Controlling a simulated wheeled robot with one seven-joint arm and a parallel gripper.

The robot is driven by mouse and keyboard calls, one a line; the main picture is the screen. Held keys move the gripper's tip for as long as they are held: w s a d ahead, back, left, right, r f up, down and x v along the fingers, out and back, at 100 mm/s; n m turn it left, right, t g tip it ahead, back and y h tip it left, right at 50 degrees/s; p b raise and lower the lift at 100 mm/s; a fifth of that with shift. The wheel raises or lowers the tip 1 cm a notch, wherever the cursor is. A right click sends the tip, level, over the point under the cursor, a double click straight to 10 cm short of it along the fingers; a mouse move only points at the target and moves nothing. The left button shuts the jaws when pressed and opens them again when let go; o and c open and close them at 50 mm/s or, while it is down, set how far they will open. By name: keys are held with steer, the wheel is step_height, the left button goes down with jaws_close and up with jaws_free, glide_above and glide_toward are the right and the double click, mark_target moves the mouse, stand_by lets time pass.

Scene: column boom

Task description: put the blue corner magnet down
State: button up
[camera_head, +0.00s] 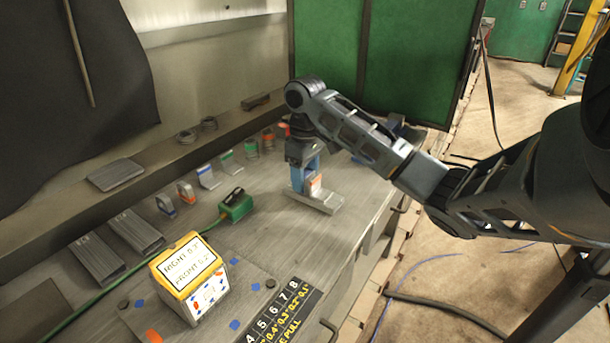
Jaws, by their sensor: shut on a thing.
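My gripper (303,162) points down over the workbench, right of its middle, with its fingers close around a blue piece. I take this piece to be the blue corner magnet (297,179); it is small here and partly covered by the gripper. It is just above or touching a grey metal piece (326,203) that lies on the bench; I cannot tell which. An orange and white patch (315,184) shows beside the blue piece.
A green box (236,207) with a black top stands to the left on the workbench (275,245). A yellow and white sign block (190,275) is at the front left. Several small clamps and metal plates line the back. Bare bench lies between the green box and my gripper.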

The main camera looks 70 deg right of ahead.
mark_target(305, 173)
steer(key=o, duration=1.4)
steer(key=shift+f, duration=0.1)
step_height(305, 173, up, 12)
steer(key=p, duration=0.2)
